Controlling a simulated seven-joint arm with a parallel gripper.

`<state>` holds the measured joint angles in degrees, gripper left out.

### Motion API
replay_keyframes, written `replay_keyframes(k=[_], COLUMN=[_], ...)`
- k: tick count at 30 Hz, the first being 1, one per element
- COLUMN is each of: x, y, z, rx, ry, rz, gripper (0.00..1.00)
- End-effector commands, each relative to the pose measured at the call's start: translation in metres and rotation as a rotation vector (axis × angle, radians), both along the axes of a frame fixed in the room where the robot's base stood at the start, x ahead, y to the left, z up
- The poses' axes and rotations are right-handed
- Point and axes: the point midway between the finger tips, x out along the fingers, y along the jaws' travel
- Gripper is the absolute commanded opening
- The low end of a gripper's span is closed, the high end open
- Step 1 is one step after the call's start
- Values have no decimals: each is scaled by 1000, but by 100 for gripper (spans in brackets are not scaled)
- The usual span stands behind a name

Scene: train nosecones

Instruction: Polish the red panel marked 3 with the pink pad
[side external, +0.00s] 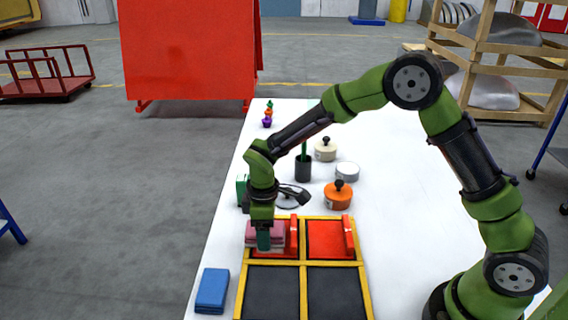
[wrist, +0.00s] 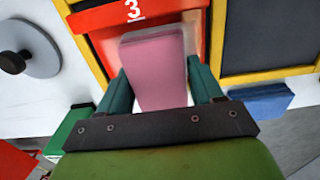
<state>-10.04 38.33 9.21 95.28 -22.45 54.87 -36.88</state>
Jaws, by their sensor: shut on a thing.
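The pink pad (wrist: 155,70) is between the two green fingers of my gripper (wrist: 160,88), which is shut on it. In the wrist view the pad lies over the red panel marked 3 (wrist: 105,45), whose white number shows on a red upright strip (wrist: 110,18). In the side view my gripper (side external: 264,240) holds the pink pad (side external: 280,235) at the back left square of a yellow-framed board (side external: 302,262). The red strip (side external: 294,236) stands just right of the pad. I cannot tell whether the pad touches the panel. Most of the panel is hidden by the pad.
A second red panel (side external: 325,240) is to the right; dark panels (side external: 270,290) are in front. A blue block (side external: 212,290) lies left of the board. Behind stand an orange pot (side external: 338,195), a white tin (side external: 347,171), a cream pot (side external: 326,150) and a dark cup (side external: 303,170).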

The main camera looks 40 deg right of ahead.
Motion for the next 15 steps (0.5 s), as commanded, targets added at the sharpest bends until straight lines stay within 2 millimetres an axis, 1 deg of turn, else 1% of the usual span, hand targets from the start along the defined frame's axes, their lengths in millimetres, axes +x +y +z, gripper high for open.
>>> replay_keyframes(k=[15], x=[34], y=[-34], z=[0], rx=[-1], ry=[0], rz=[-2], gripper=[41])
